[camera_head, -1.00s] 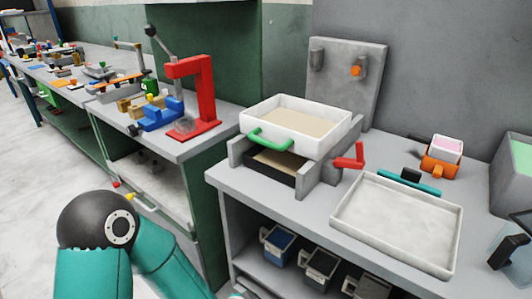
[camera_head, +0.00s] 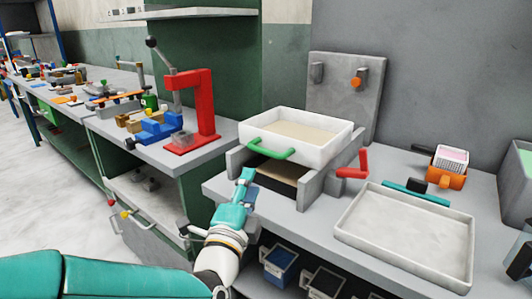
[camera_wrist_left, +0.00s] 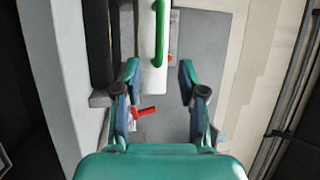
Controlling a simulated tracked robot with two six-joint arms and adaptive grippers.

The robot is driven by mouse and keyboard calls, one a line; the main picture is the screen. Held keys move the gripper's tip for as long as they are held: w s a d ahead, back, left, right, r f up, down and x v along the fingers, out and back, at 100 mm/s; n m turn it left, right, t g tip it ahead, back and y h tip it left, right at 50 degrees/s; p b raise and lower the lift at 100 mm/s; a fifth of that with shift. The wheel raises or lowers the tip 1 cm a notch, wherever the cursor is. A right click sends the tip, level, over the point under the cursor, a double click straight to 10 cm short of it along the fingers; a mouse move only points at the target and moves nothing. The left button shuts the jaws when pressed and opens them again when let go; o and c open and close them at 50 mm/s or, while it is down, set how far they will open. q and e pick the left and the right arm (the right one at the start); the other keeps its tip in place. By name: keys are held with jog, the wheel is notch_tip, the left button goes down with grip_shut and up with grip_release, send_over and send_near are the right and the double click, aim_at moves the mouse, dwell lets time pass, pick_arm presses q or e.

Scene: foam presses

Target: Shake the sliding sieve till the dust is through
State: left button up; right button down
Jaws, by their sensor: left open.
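The sliding sieve (camera_head: 327,153) is a white tray with tan, dust-like material (camera_head: 300,131) in it. It sits on a grey slotted frame (camera_head: 311,186) above a dark lower tray (camera_head: 273,177). Its green handle (camera_head: 271,147) is on the side facing me. My left gripper (camera_head: 246,174) is just in front of and below the handle. In the left wrist view my left gripper (camera_wrist_left: 160,70) is open and empty, with the green handle (camera_wrist_left: 159,32) beyond the fingertips, roughly in line with the gap.
A red crank-like handle (camera_head: 353,168) stands right of the frame. A white shallow tray (camera_head: 352,237) lies at the bench's front right. An orange holder (camera_head: 447,176) and teal bar (camera_head: 415,193) are behind it. A red press (camera_head: 207,100) stands on the left bench.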

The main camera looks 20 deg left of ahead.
aim_at(264, 152)
pick_arm(q)
jog(key=w, duration=0.4)
jog(key=w+r, duration=0.1)
jog(key=w, duration=0.3)
jog(key=w+r, duration=0.1)
jog(key=w, duration=0.3)
jog(key=shift+a+p, duration=0.3)
grip_shut()
